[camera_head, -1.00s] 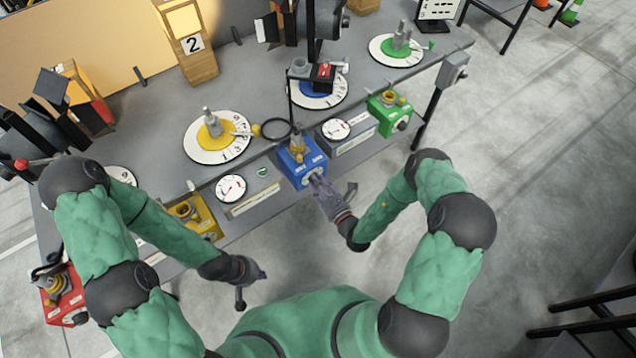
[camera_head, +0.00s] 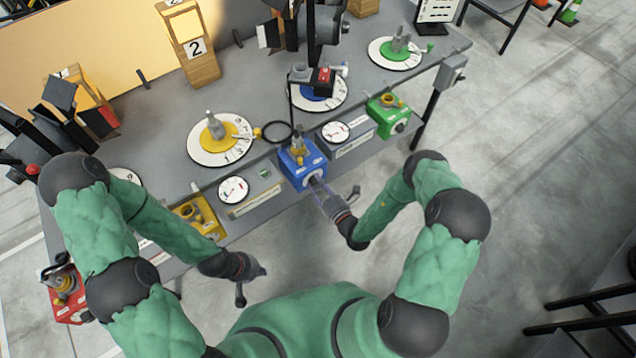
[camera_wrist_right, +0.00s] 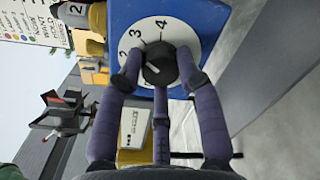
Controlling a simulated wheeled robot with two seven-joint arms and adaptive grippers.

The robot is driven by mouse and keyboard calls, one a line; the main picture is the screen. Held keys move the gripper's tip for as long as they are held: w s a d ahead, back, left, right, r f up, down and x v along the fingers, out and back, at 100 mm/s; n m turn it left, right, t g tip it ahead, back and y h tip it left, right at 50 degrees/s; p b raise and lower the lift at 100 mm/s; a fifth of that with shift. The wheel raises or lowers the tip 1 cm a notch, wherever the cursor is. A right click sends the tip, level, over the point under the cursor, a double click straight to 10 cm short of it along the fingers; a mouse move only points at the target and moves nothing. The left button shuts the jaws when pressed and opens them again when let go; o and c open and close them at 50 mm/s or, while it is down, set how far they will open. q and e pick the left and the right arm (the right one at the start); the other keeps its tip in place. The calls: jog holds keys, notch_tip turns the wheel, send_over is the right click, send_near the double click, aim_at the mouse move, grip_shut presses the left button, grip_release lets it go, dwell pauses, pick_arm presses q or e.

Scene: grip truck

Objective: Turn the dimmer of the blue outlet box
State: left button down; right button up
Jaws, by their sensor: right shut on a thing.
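The blue outlet box (camera_head: 301,160) sits on the front shelf of the bench, below the blue dial. Its front carries a white dial plate with numbers and a black dimmer knob, both clear in the right wrist view, where the knob (camera_wrist_right: 160,64) has a pale pointer line. My right gripper (camera_head: 319,188) reaches to the box front. In the right wrist view (camera_wrist_right: 158,70) its purple fingers are closed around the knob, with the figures 2, 3 and 4 visible above. My left gripper (camera_head: 250,278) hangs empty in front of the bench; its finger opening is unclear.
A green outlet box (camera_head: 388,114) stands to the right, a yellow one (camera_head: 196,222) to the left, and a red one (camera_head: 68,298) at far left. White gauges (camera_head: 233,190) sit between boxes. The floor before the bench is clear.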

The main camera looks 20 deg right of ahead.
jog(key=shift+m, duration=0.6)
jog(key=shift+d, duration=0.1)
jog(key=o, duration=1.1)
jog(key=shift+o, duration=0.2)
jog(key=shift+s, duration=0.1)
jog(key=v, duration=1.1)
jog(key=shift+s, duration=0.35)
